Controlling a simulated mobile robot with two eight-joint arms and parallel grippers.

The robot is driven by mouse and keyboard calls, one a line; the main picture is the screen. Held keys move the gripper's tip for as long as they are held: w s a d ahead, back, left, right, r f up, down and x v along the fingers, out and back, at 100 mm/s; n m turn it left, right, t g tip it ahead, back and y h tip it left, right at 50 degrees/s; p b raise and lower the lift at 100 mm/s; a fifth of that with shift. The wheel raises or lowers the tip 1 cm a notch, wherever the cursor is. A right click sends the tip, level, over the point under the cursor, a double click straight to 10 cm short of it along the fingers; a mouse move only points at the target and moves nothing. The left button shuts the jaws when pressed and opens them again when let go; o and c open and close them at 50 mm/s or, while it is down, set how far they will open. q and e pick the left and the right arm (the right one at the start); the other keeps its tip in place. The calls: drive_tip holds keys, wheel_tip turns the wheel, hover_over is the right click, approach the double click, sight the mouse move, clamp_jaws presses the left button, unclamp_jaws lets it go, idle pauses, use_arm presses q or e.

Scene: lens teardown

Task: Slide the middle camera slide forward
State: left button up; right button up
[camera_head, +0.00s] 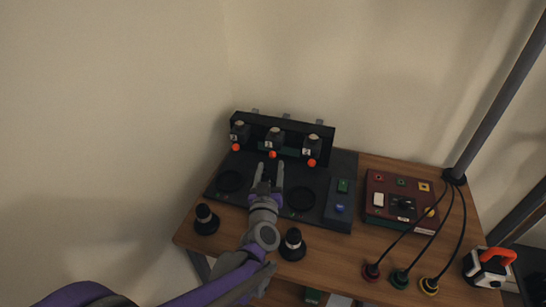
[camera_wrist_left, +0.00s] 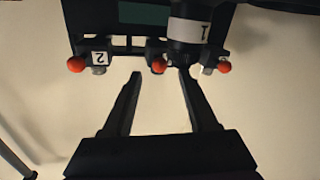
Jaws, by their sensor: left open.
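Three dark camera slides with orange knobs hang along a black stand (camera_head: 300,130). The middle camera slide (camera_head: 275,137) has its orange knob (camera_head: 272,154) facing me; the left slide (camera_head: 239,130) and right slide (camera_head: 312,144) stand on either side. My left gripper (camera_head: 270,165) is open and empty, its fingers pointing at the middle slide. In the left wrist view the left gripper (camera_wrist_left: 160,73) has its two fingertips on either side of the middle orange knob (camera_wrist_left: 158,66) in the picture. Whether they touch it I cannot tell. My right gripper is not in view.
The black base plate (camera_head: 340,165) carries dark round pads and a green and a blue button. Black-and-white lens-like pieces (camera_head: 206,218) (camera_head: 293,243) stand in front. A dark red control box (camera_head: 400,201), cabled plugs (camera_head: 400,277) and an orange-handled device (camera_head: 488,265) are to the right.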

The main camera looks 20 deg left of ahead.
sight(273, 155)
use_arm(q)
drive_tip(key=w, duration=0.4)
drive_tip(key=w+a, duration=0.1)
drive_tip(key=w, duration=0.1)
drive_tip(key=shift+w, duration=0.1)
clamp_jaws()
idle(1.3)
